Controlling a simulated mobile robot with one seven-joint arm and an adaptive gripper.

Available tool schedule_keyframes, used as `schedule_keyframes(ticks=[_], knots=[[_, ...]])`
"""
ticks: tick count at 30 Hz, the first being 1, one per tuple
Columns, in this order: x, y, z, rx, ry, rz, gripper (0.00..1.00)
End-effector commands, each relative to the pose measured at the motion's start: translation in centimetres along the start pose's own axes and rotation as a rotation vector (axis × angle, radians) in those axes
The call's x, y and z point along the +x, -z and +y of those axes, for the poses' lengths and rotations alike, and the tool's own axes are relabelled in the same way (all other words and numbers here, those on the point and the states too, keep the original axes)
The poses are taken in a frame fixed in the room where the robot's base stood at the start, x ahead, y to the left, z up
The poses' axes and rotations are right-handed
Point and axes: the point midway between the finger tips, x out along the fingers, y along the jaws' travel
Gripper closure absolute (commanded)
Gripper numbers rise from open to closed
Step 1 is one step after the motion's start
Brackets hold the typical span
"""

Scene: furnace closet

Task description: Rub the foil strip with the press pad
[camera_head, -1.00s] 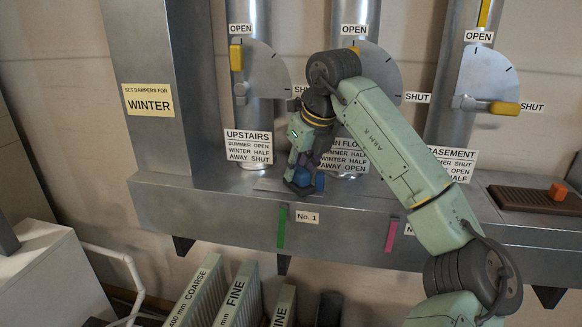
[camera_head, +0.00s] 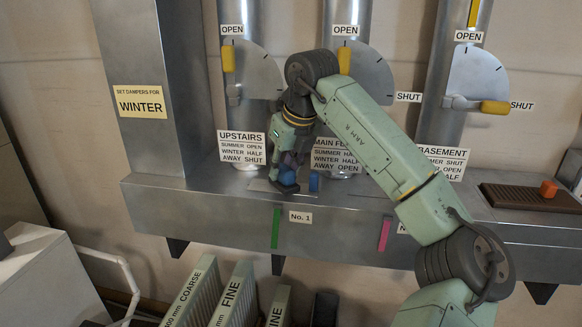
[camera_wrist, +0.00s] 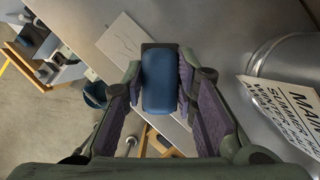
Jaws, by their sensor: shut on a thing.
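My gripper (camera_head: 290,166) is shut on the press pad, a blue rounded block with a dark edge (camera_wrist: 160,80), seen between the purple-lined fingers in the wrist view. The foil strip (camera_wrist: 122,42) is a pale flat band on the metal duct top. It runs diagonally beneath the pad, which hides its middle. In the head view a pale part of the strip (camera_head: 258,185) shows left of my gripper. The pad is low over the strip; I cannot tell whether it touches.
Damper pipes and label plates rise behind. Filters (camera_head: 235,295) stand below.

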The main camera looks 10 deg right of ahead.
Motion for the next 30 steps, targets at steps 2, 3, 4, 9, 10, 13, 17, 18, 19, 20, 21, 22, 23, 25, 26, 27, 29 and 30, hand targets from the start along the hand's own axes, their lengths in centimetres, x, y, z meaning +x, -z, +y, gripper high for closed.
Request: schedule_keyframes(ticks=[2, 3, 4, 9, 10, 13, 17, 18, 19, 20, 21, 22, 23, 25, 26, 27, 29, 30], knots=[[0.3, -0.3, 0.6, -0.004, -0.004, 0.004, 1.0], [0.4, -0.6, 0.8, -0.005, -0.004, 0.004, 1.0], [0.4, -0.8, 1.0, -0.005, -0.004, 0.004, 1.0], [0.7, -1.8, 2.1, -0.006, -0.003, 0.003, 1.0], [0.7, -2.0, 2.3, -0.005, -0.003, 0.003, 1.0], [0.8, -2.2, 2.5, -0.004, -0.004, 0.003, 1.0], [0.9, -2.5, 2.8, -0.004, -0.004, 0.001, 1.0], [0.9, -2.6, 3.0, -0.004, -0.004, 0.001, 1.0], [0.9, -2.8, 3.1, -0.004, -0.004, 0.001, 1.0], [0.9, -3.0, 3.2, -0.005, -0.004, 0.0, 1.0], [1.0, -3.2, 3.5, -0.005, -0.004, 0.0, 1.0], [1.1, -3.4, 3.7, -0.005, -0.004, 0.0, 1.0], [1.1, -3.6, 3.9, -0.006, -0.004, 0.001, 1.0], [1.2, -4.0, 4.3, -0.005, -0.003, 0.001, 1.0], [1.2, -4.2, 4.5, -0.005, -0.003, 0.001, 1.0], [1.3, -4.4, 4.7, -0.004, -0.003, 0.0, 1.0], [1.4, -4.6, 5.0, -0.004, -0.003, -0.001, 1.0], [1.4, -4.7, 5.0, -0.004, -0.003, -0.001, 1.0]])
